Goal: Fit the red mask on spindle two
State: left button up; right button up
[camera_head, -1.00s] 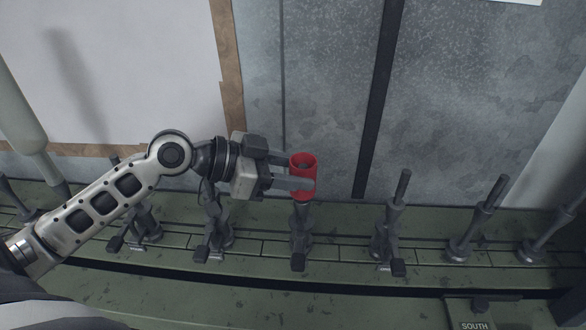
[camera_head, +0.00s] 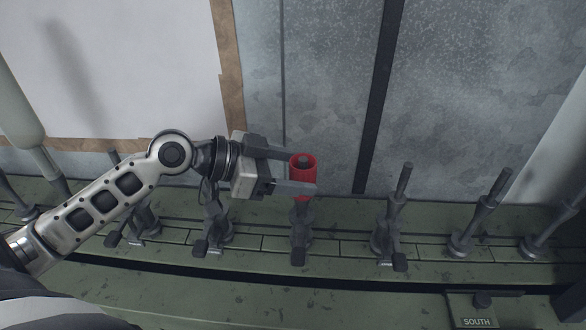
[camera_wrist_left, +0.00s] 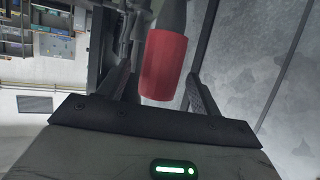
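The red mask (camera_head: 303,178) is a short red tube, upright around the rod of a spindle (camera_head: 301,222) near the middle of the row. The grey rod tip shows inside its open top. My left gripper (camera_head: 304,171) reaches in from the left, with one finger behind the mask and one in front. In the left wrist view the red mask (camera_wrist_left: 163,68) stands between the fingers with gaps on both sides, so the gripper is open around it. No number shows on the spindles. My right gripper is not in view.
Bare spindles stand along the green rail (camera_head: 345,285): one close on the left (camera_head: 215,222), partly behind my arm, and one on the right (camera_head: 393,215). A grey metal wall (camera_head: 320,80) rises behind. A "SOUTH" plate (camera_head: 477,322) is at the front right.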

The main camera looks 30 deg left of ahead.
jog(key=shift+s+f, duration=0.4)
pick_arm(q)
jog(key=v, duration=1.6)
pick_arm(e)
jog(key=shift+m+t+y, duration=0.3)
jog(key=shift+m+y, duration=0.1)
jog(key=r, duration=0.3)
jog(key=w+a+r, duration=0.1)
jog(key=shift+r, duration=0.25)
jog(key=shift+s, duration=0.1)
